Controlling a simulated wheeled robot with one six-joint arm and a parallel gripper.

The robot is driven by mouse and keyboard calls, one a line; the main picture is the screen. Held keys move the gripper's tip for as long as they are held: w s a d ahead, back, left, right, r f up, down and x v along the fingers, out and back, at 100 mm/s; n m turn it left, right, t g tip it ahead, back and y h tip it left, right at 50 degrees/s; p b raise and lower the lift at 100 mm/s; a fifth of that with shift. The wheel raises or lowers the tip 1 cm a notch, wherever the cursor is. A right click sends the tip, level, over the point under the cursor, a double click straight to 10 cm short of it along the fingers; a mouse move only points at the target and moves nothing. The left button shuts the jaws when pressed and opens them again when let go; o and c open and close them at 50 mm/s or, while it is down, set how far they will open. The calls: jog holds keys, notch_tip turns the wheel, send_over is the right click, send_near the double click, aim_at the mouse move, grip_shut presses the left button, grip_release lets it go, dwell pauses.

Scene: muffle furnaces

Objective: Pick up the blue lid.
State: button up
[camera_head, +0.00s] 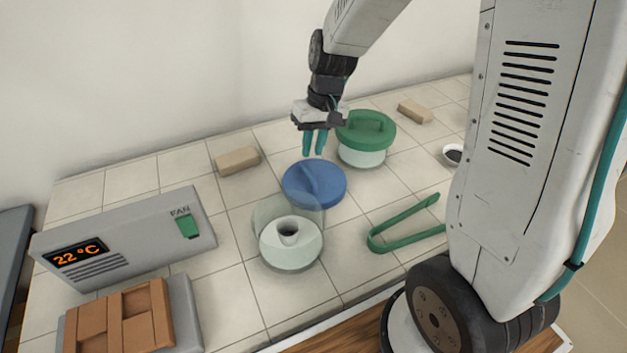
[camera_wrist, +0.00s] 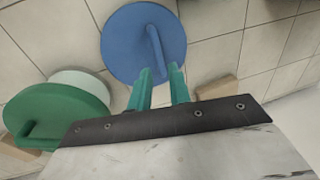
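The blue lid (camera_head: 314,186) is a round disc with a raised bar handle. It lies on the tiled counter in the middle of the head view, behind the open clear jar. In the wrist view the blue lid (camera_wrist: 127,42) is at the top, with its handle to the right of its middle. My gripper (camera_head: 313,153) has teal fingers pointing down, above the counter just behind the lid. In the wrist view my gripper (camera_wrist: 160,72) shows a gap between its fingers, with nothing held. The fingertips overlap the lid's near edge there; contact cannot be seen.
A green-lidded jar (camera_head: 362,157) stands close to the right of my gripper. Green tongs (camera_head: 405,243) lie at the right. A tan brick (camera_head: 237,161) lies left; a grey FAN panel (camera_head: 125,240) stands farther left.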

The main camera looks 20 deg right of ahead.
aim_at(309, 170)
jog(key=f, duration=0.2)
jog(key=a+f, duration=0.1)
jog(key=f, duration=0.5)
jog(key=shift+a+f, duration=0.15)
grip_shut()
